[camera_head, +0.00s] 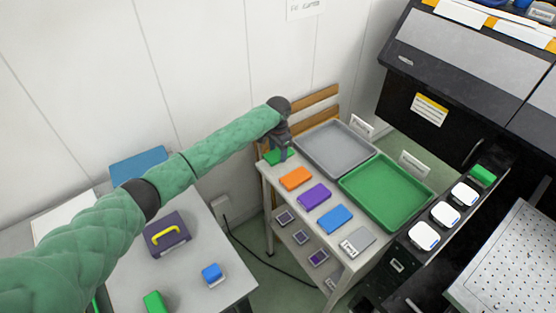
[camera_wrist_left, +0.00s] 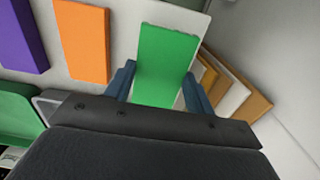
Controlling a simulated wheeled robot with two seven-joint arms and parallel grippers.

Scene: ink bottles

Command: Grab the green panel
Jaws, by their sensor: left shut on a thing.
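The green panel (camera_wrist_left: 166,62) is a flat rectangular block. In the left wrist view it sits between the two blue-grey fingers of my left gripper (camera_wrist_left: 158,90), which is shut on it. In the head view my left arm reaches across to the far left corner of the small table, where the left gripper (camera_head: 281,150) points down at the green panel (camera_head: 272,158). The gripper partly covers the panel there. The panel is at or very near the table top; I cannot tell whether it touches. My right gripper is not in view.
On the small table (camera_head: 264,179), orange (camera_head: 296,178), purple (camera_head: 314,195), blue (camera_head: 335,219) and grey (camera_head: 358,242) panels lie in a row. Grey (camera_head: 336,168) and green (camera_head: 346,184) trays stand beside them. A wooden slatted piece (camera_head: 315,96) and the wall are close behind.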

